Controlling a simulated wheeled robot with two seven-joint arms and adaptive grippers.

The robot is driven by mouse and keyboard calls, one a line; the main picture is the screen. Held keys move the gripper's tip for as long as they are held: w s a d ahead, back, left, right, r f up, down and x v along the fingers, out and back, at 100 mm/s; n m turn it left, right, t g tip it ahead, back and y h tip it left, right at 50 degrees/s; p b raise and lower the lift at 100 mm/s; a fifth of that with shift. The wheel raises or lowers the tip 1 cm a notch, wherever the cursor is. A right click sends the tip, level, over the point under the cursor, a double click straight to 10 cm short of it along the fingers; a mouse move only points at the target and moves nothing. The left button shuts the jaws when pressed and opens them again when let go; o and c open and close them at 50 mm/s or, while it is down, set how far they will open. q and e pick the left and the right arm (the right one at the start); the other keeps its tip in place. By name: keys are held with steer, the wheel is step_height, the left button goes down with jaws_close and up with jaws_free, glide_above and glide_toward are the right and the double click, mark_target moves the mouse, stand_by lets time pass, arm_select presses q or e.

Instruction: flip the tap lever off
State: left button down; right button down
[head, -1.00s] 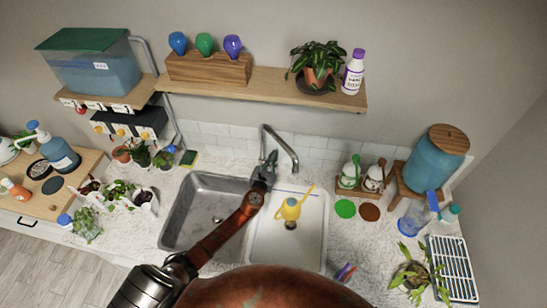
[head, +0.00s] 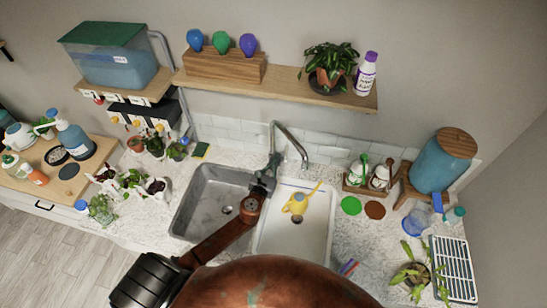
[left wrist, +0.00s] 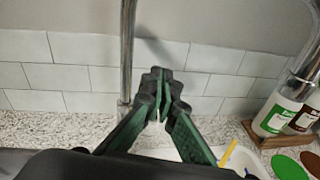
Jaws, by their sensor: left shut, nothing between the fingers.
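The chrome tap (head: 290,140) stands behind the sink, its curved spout reaching right and forward. My left gripper (head: 274,160) is at the foot of the tap, shut and empty. In the left wrist view, the tap's upright pipe (left wrist: 127,50) is just left of the shut fingertips (left wrist: 160,78); I cannot tell whether they touch it. The tap's lever cannot be made out in either view. The sink has a grey metal basin (head: 196,201) on the left and a white basin (head: 283,243) on the right. My right gripper is out of view.
A wooden shelf (head: 290,84) with a potted plant (head: 327,68) runs above.

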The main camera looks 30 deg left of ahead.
arm_select(q)
steer(key=shift+s+r, duration=1.05)
steer(key=shift+s, duration=0.1)
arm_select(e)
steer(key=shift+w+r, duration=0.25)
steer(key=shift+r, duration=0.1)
